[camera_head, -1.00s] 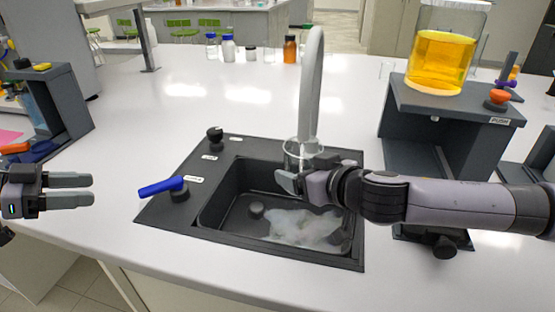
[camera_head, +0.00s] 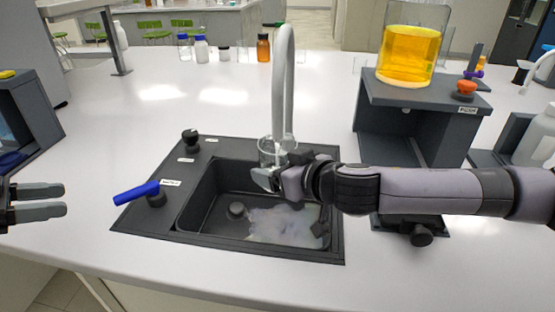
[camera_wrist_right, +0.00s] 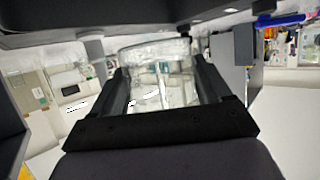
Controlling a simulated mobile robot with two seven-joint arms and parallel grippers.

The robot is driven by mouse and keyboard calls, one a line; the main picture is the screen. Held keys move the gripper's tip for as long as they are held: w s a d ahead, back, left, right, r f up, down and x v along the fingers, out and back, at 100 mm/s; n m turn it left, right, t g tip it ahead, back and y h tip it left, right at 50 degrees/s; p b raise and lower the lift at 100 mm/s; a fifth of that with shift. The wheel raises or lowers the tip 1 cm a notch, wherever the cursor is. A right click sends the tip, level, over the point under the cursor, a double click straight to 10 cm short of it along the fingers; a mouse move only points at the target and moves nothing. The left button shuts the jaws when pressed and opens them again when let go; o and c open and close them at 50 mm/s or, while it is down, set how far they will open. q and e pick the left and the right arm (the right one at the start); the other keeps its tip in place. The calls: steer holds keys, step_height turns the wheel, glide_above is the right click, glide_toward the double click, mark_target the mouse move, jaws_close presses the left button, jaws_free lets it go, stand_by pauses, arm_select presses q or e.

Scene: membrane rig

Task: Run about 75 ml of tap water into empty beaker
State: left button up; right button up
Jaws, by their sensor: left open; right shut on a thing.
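A clear glass beaker (camera_head: 272,151) is under the mouth of the white curved tap (camera_head: 282,85), above the black sink. My right gripper (camera_head: 270,178) is shut on the beaker, which shows between its fingers in the right wrist view (camera_wrist_right: 160,75). A pale streak shows inside the glass; I cannot tell a water level. The blue tap lever (camera_head: 136,193) is left of the basin, pointing left. My left gripper (camera_head: 62,200) is open and empty at the left edge, apart from the lever.
The sink basin (camera_head: 200,212) has a whitish, water-like patch (camera_head: 285,225) on its floor. A black knob (camera_head: 190,138) stands behind the lever. At right, a grey stand (camera_head: 375,88) bears a container of orange liquid (camera_head: 408,57).

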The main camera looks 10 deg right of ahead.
mark_target(120, 196)
stand_by(0.5)
steer(key=s+d, duration=0.3)
steer(key=s, duration=0.3)
steer(key=shift+s+d, duration=0.2)
steer(key=shift+s, duration=0.15)
arm_select(q)
steer(key=shift+a, duration=0.1)
steer(key=x, duration=1.1)
steer(key=shift+f, duration=0.1)
jaws_close()
